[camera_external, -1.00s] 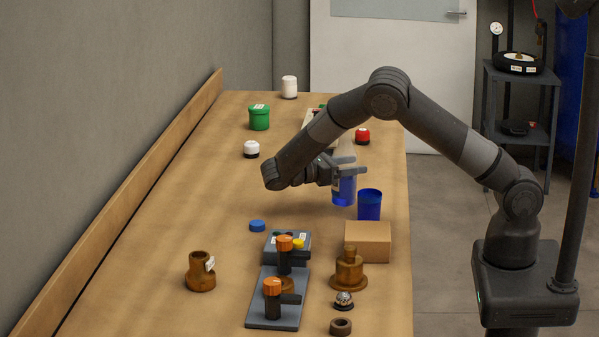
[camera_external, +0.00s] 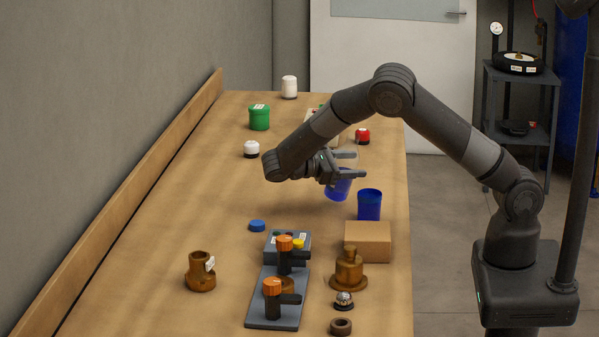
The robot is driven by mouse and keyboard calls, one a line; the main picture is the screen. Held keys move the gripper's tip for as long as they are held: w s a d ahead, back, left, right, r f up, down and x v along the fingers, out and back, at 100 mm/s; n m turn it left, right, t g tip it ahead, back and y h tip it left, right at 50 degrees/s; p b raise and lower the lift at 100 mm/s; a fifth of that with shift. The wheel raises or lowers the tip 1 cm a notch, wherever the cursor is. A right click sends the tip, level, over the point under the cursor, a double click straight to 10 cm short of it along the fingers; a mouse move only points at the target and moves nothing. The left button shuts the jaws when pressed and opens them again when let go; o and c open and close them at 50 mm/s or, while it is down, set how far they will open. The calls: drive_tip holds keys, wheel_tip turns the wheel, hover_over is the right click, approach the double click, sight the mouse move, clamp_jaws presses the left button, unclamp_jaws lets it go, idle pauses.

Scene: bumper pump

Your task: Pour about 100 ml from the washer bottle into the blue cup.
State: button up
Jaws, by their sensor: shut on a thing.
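The washer bottle (camera_external: 338,189), with blue liquid in its lower part, is held in the air by my gripper (camera_external: 351,165), whose fingers are shut around it. The bottle is tilted, its base swung to the left and its upper part leaning right. Its upper part is partly hidden by the fingers, and its mouth cannot be made out. The blue cup (camera_external: 369,206) stands upright on the table just right of and below the bottle. The cup's contents cannot be seen, and no stream of liquid is visible.
A blue cap (camera_external: 257,226) lies on the table (camera_external: 190,232). A cardboard box (camera_external: 368,243) stands in front of the cup. Valve parts (camera_external: 272,300) and brown fittings (camera_external: 348,270) are nearer the camera.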

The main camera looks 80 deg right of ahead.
drive_tip(key=m, duration=0.1)
drive_tip(key=f+m+t, duration=0.1)
drive_tip(key=m, duration=0.1)
drive_tip(key=shift+s+a, duration=0.2)
drive_tip(key=f+m+t, duration=0.1)
drive_tip(key=m, duration=0.1)
drive_tip(key=w+d+f+m+t+h, duration=0.1)
drive_tip(key=shift+w+d+f+m+p, duration=0.1)
drive_tip(key=shift+d+f+m+p, duration=0.05)
drive_tip(key=shift+f+m+p, duration=0.2)
drive_tip(key=shift+w+d+r+m+t+h, duration=0.15)
drive_tip(key=shift+m+t+h, duration=0.15)
drive_tip(key=shift+m, duration=0.35)
drive_tip(key=shift+r+m+p, duration=0.3)
drive_tip(key=shift+r+p, duration=0.05)
drive_tip(key=shift+r, duration=0.05)
drive_tip(key=shift+s+a+r+m+t+h, duration=0.25)
drive_tip(key=shift+m+t+h, duration=0.05)
drive_tip(key=shift+m+p, duration=0.4)
drive_tip(key=shift+m, duration=0.1)
idle(0.8)
drive_tip(key=shift+w+d, duration=0.2)
drive_tip(key=shift+d, duration=0.05)
idle(0.9)
drive_tip(key=shift+r+m+t+h+p, duration=0.25)
drive_tip(key=shift+m+t+h+p, duration=0.05)
drive_tip(key=shift+m+t+p, duration=0.15)
idle(1.4)
